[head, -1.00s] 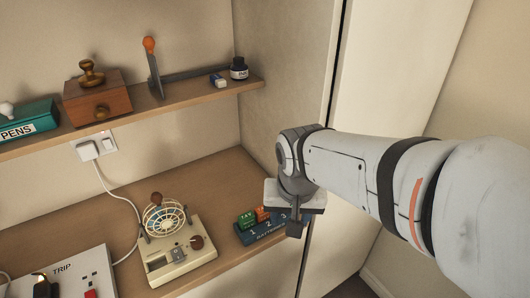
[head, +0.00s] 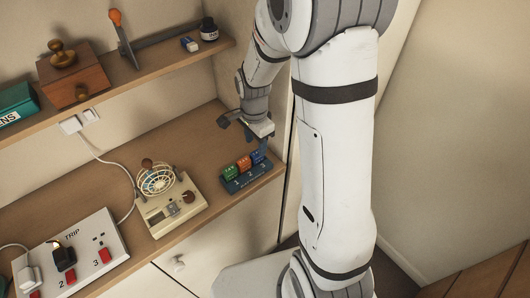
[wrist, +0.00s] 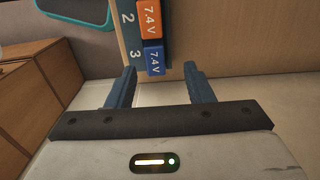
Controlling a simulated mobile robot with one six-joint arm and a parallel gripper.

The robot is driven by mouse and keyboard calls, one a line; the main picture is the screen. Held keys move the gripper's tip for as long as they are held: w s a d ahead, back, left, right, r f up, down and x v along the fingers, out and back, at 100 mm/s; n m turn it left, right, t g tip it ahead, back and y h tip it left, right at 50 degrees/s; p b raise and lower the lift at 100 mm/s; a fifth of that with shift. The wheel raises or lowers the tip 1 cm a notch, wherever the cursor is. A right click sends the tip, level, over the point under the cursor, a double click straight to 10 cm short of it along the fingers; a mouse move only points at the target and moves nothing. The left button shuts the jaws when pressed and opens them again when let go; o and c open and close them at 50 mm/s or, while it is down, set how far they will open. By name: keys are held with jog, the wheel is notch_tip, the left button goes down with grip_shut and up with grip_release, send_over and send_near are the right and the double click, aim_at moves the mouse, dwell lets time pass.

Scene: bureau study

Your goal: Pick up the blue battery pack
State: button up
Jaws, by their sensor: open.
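The blue battery pack (head: 257,157) stands at the right end of a dark blue battery rack (head: 247,179), beside an orange pack (head: 243,162) and a green pack (head: 230,170). In the wrist view the blue pack (wrist: 153,60), marked 7.4V, sits at number 3. My gripper (head: 245,131) is open and empty above the rack, at its right part. In the wrist view the blue pack appears between the fingertips (wrist: 160,72), nearer the left finger. How far above it the fingers are is hard to tell.
A cream device with a wire cage (head: 172,208) stands left of the rack. A power strip (head: 85,258) lies farther left. A shelf (head: 160,70) above carries a wooden box (head: 75,82), an ink bottle (head: 208,29) and an eraser (head: 190,45). A cabinet side wall rises at right.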

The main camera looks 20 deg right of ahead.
aim_at(257, 152)
jog(key=shift+s+f+p, duration=0.15)
jog(key=shift+f+p, duration=0.35)
jog(key=shift+f, duration=1.65)
jog(key=shift+c, duration=0.4)
jog(key=c, duration=0.9)
